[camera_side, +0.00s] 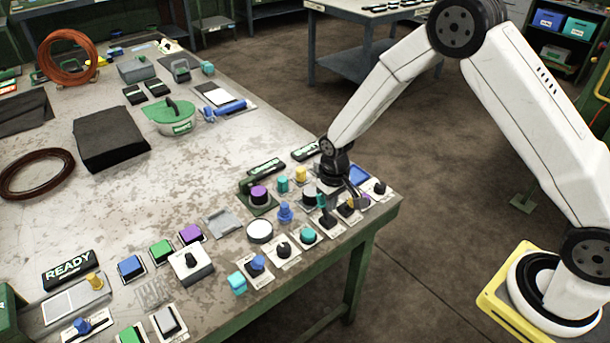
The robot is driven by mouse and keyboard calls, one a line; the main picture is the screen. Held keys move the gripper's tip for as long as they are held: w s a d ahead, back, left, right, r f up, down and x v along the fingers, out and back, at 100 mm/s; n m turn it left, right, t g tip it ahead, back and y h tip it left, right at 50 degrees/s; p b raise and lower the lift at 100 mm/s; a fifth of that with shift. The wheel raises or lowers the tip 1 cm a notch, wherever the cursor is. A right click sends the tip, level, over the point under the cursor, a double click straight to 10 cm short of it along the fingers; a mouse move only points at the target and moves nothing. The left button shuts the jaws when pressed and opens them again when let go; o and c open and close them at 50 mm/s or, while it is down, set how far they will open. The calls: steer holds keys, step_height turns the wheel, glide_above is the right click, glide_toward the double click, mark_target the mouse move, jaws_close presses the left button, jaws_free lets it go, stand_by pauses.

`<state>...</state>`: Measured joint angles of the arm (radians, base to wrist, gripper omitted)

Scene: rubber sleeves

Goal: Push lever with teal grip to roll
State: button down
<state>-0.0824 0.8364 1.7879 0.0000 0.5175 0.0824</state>
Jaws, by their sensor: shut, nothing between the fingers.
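A small lever with a teal grip (321,200) appears to stand on the right part of the control bench, just left of my gripper. It is small and partly crowded by dark parts, so its tilt is hard to read. My gripper (353,194) points down among the controls at the bench's right corner. It is shut and holds nothing. Whether its fingers touch the lever cannot be told. Other teal pieces stand near: a cylinder (283,184), a round knob (308,234) and a cube (237,282).
The bench (230,160) carries close-set controls: a purple button (259,195), a blue knob (285,212), a white disc (260,231) and several dark knobs. A green-lidded bowl (176,117) stands farther back. The bench's right edge is close to my gripper.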

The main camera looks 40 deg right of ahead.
steer(key=shift+s, duration=0.6)
steer(key=shift+r, duration=0.15)
stand_by(0.4)
step_height(320, 180, up, 8)
stand_by(1.2)
steer(key=s+d+r+t, duration=0.1)
steer(key=s+d+r, duration=0.1)
steer(key=s, duration=0.5)
steer(key=s+d+r+t, duration=0.1)
steer(key=s+r, duration=0.3)
steer(key=s, duration=0.4)
steer(key=shift+s+d+t, duration=0.2)
steer(key=shift+d+t, duration=0.1)
steer(key=shift+d, duration=0.05)
